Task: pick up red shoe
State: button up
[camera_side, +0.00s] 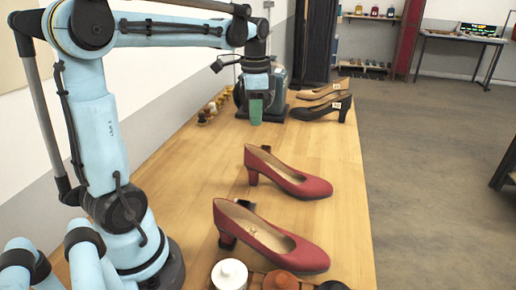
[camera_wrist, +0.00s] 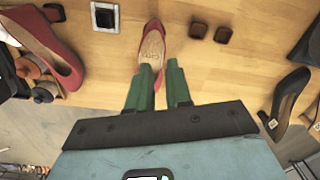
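Two red heeled shoes stand upright on the wooden table in the side view, a farther one (camera_side: 290,181) and a nearer one (camera_side: 268,238). In the wrist view one red shoe (camera_wrist: 153,47) lies just beyond my fingertips, partly hidden by them. The other red shoe (camera_wrist: 60,55) is at the left. My gripper (camera_side: 256,120) hangs with its green fingers down, beyond both red shoes and apart from them. In the wrist view its fingers (camera_wrist: 164,68) are parted by a narrow gap with nothing held between them.
A black heeled shoe (camera_side: 322,109) and a tan shoe (camera_side: 322,90) stand at the table's far end, near a dark green machine (camera_side: 279,82). Small jars (camera_side: 207,112) line the wall side. A white-lidded jar (camera_side: 229,274) stands at the front. Table between is mostly clear.

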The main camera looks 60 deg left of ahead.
aim_at(257, 151)
jog(key=shift+w+a+f, duration=0.1)
jog(key=shift+f, duration=1.95)
jog(key=shift+w+a+f, duration=0.1)
jog(key=shift+f, duration=1.9)
jog(key=shift+w+a+f, duration=0.1)
jog(key=shift+f, duration=1.95)
grip_shut()
